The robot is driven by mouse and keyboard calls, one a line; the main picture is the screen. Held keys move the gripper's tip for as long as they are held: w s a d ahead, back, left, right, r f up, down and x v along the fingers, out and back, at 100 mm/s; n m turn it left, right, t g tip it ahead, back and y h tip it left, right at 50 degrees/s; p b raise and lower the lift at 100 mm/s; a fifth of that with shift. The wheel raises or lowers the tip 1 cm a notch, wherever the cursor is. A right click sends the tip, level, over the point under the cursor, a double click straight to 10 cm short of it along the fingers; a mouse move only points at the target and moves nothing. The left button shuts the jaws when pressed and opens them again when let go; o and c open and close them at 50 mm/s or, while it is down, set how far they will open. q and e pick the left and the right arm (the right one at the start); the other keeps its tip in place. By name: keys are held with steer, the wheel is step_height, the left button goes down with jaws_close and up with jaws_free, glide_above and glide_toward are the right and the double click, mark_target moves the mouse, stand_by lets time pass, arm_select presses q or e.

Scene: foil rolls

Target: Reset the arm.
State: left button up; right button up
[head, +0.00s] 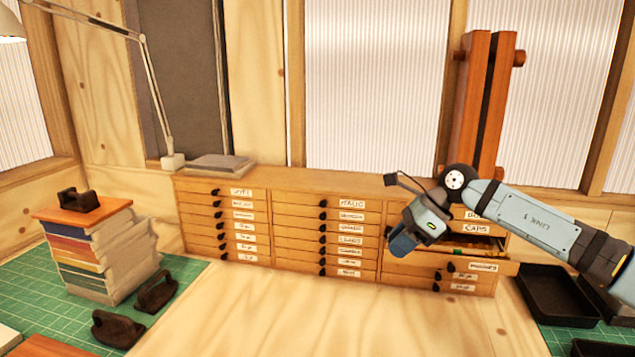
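My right arm (535,222) comes in from the right edge. My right gripper (402,240) hangs in front of the right column of the drawer cabinet (270,180), close to a pulled-out drawer (455,264). Its fingers are small and partly hidden by the wrist, so I cannot tell whether they are open or shut, or whether they touch the drawer. Something yellowish shows inside the open drawer. My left gripper is not in view.
A stack of coloured books or paper (95,255) stands on the green mat at the left, with dark handled tools (117,329) nearby. Black trays (555,295) lie at the right. The wooden tabletop (330,315) in front is clear. A lamp (150,75) stands at the back left.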

steer(key=s+a+m+t+y, duration=0.5)
steer(key=s+a+m+y, duration=0.6)
steer(key=a, duration=0.4)
steer(key=s+d+f+m+t+h, duration=0.45)
steer(key=d+f+m+h, duration=0.3)
steer(key=m, duration=0.85)
steer(key=s+d+f+m+t+h, duration=0.3)
steer(key=d+f+m+t+h, duration=0.5)
steer(key=m, duration=0.7)
steer(key=s+d+f+m+g+h, duration=0.1)
steer(key=s+d+f+m+g, duration=0.3)
steer(key=s, duration=0.5)
steer(key=s+d+f+m+g+h, duration=0.1)
steer(key=s+d+f+g, duration=0.1)
steer(key=s+f+g, duration=0.45)
steer(key=s+d+f+m+g+h, duration=0.1)
steer(key=s+d+m+g, duration=0.25)
steer(key=s, duration=0.65)
steer(key=w+a+f+t+y, duration=0.1)
steer(key=w+a+f+t, duration=0.1)
steer(key=f, duration=0.2)
steer(key=w+a+f+n+t+y, duration=0.1)
steer(key=w+a+f+t, duration=0.1)
steer(key=f+t, duration=0.1)
steer(key=w+a+f+t+y, duration=0.1)
steer(key=w+a+f+t, duration=0.1)
steer(key=f, duration=0.4)
steer(key=shift+a, duration=0.35)
